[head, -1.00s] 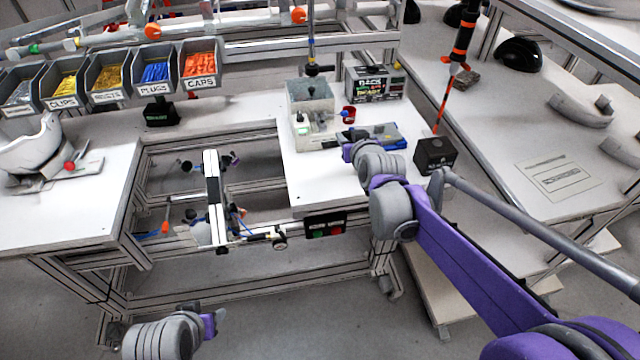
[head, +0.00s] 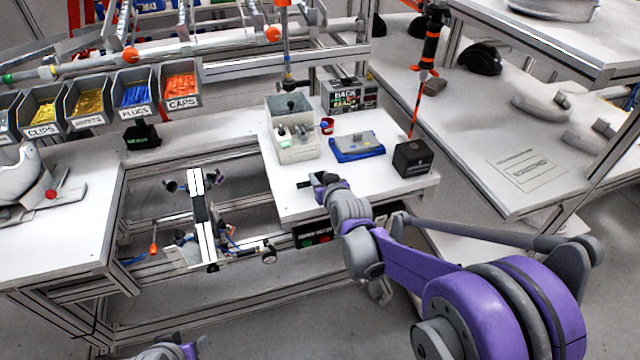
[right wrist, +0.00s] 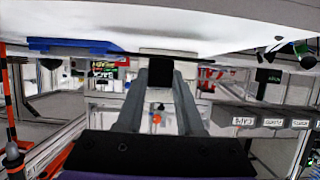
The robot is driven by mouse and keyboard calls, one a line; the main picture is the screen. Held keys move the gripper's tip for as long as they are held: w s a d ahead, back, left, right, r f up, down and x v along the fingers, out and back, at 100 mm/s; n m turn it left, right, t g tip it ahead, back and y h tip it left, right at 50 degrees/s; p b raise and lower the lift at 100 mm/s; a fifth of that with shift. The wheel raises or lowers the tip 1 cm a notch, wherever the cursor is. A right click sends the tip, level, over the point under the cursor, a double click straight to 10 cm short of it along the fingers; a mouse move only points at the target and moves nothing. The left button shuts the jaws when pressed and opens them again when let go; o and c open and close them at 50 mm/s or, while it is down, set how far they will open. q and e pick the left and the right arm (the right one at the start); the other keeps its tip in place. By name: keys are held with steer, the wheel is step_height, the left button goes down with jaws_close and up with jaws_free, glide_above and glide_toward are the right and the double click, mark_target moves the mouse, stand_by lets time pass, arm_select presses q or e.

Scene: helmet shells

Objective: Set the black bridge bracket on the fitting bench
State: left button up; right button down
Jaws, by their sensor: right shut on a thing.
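My right gripper (head: 318,184) is low over the front of the white bench top (head: 290,207), left of the black box. It is shut on a small dark piece, which I take to be the black bridge bracket (head: 304,184). In the right wrist view the black piece (right wrist: 160,67) sits between the two grey fingers, close to the white surface. I cannot tell whether it touches the bench. My left gripper (head: 188,350) is cut off at the bottom edge; its fingers cannot be made out.
A blue tray (head: 345,155) with a grey piece lies behind my right gripper. A black box (head: 412,159) stands to its right, a grey-white fixture (head: 292,145) behind left. An open frame gap with a white upright (head: 203,220) lies left. The bench front around the gripper is clear.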

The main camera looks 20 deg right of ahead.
steer(key=shift+f, duration=1.05)
steer(key=shift+f, duration=0.15)
steer(key=c, duration=0.5)
jaws_free()
steer(key=shift+c, duration=0.2)
steer(key=shift+r, duration=0.2)
steer(key=v, duration=1.2)
steer(key=s+f+g, duration=0.3)
steer(key=s+g, duration=0.1)
steer(key=s, duration=0.7)
steer(key=s+f+g, duration=0.3)
steer(key=s, duration=0.8)
steer(key=shift+a+g, duration=0.3)
steer(key=shift+g, duration=0.1)
